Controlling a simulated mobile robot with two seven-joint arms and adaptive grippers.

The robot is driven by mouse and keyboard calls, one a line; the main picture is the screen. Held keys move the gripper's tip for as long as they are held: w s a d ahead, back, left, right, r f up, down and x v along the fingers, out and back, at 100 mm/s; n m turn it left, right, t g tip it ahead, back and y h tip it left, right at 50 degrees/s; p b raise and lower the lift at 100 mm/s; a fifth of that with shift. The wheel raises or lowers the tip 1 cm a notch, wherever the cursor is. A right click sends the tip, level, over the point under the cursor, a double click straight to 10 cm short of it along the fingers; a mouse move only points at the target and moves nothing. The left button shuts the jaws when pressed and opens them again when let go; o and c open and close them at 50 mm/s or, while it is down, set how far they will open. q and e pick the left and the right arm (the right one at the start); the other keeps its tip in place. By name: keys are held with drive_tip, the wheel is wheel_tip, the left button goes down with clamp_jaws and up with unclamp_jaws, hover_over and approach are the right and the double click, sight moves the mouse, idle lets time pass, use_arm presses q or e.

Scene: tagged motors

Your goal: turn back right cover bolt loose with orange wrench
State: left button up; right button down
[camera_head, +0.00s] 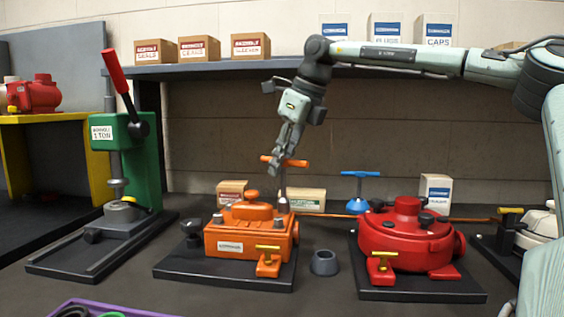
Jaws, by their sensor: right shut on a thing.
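The orange T-handled wrench (290,162) stands upright, its crossbar in my right gripper (281,163), which is shut on it from above. The shaft runs down to a dark socket (283,205) at the back right corner of the orange cover (251,212). The back right bolt is hidden under the socket; I cannot tell how well it is seated. The orange motor housing (235,245) sits on a black base plate (185,268). A dark bolt head (218,218) shows at the cover's left side. My left gripper is not in view.
A red housing (408,240) on its own base is at the right, with a blue T-handled wrench (360,175) behind it. A grey ring (324,262) stands between the housings. A green press (128,160) is at the left. Small boxes (302,199) stand behind; a shelf (220,67) runs above.

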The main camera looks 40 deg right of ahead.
drive_tip(key=n+y, duration=0.1)
drive_tip(key=n, duration=0.2)
drive_tip(key=n+g+y, duration=0.1)
drive_tip(key=n, duration=0.1)
drive_tip(key=shift+a+n, duration=0.15)
drive_tip(key=shift+n, duration=0.25)
drive_tip(key=shift+s+a+n+g+y, duration=0.15)
drive_tip(key=shift+n+g+y, duration=0.25)
drive_tip(key=shift+n, duration=0.8)
drive_tip(key=shift+m+b, duration=0.3)
drive_tip(key=shift+b, duration=0.05)
wheel_tip(320, 180, up, 2)
drive_tip(key=shift+m+p, duration=0.3)
drive_tip(key=shift+p, duration=0.1)
drive_tip(key=shift+r, duration=0.15)
